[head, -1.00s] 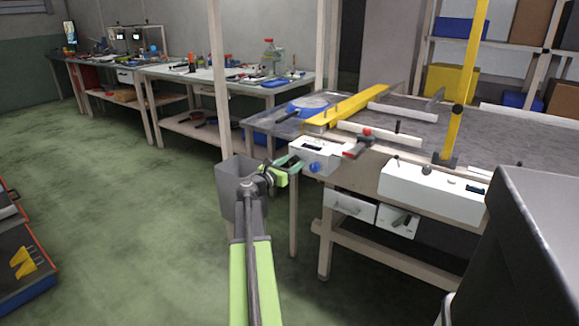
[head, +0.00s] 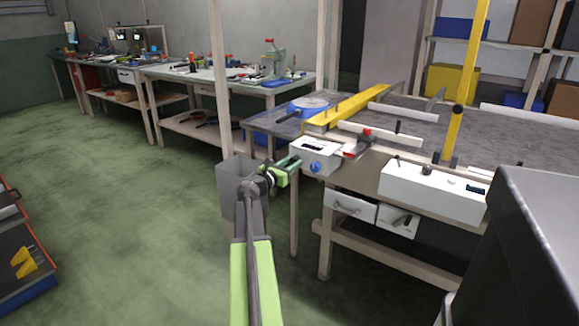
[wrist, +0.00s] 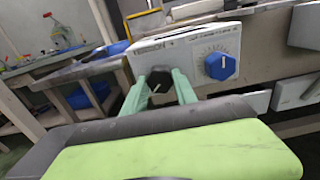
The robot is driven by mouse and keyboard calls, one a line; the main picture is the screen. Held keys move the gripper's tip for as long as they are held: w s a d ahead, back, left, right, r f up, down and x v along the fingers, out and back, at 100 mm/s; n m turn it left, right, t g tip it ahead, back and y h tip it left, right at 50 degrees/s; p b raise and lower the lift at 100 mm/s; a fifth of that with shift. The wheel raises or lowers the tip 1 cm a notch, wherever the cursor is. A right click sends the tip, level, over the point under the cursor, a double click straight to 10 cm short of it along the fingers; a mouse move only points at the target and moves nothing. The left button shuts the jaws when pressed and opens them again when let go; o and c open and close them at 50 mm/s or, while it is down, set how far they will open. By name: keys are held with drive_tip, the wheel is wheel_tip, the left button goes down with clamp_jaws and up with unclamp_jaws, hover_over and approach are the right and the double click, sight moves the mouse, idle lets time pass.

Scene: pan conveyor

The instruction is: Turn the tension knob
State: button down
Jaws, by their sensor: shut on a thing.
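A white control box (head: 318,153) is fixed at the front left corner of the conveyor bench. In the wrist view its front face (wrist: 190,50) carries a blue knob (wrist: 220,66) with a white pointer and tick marks around it. A dark knob (wrist: 159,86) with a pale pointer line is at the left of this face, between my green fingers. My gripper (wrist: 161,82) is shut on this dark knob. In the head view my gripper (head: 296,161) meets the box's left part, and the blue knob (head: 315,167) is just to its right. The panel lettering is too small to read.
A longer white control box (head: 430,190) is to the right on the bench front. Drawers (head: 350,206) hang below. A red-tipped lever (head: 365,134) and a yellow bar (head: 350,108) are above and behind my gripper. Open green floor (head: 130,220) is at the left.

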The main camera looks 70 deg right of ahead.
drive_tip(key=shift+w+d+m, duration=0.15)
drive_tip(key=shift+w+m, duration=0.1)
drive_tip(key=shift+m, duration=0.15)
drive_tip(key=shift+w+m, duration=0.1)
drive_tip(key=shift+m, duration=2.3)
drive_tip(key=c, duration=1.1)
unclamp_jaws()
drive_tip(key=shift+f, duration=0.1)
drive_tip(key=shift+o, duration=0.7)
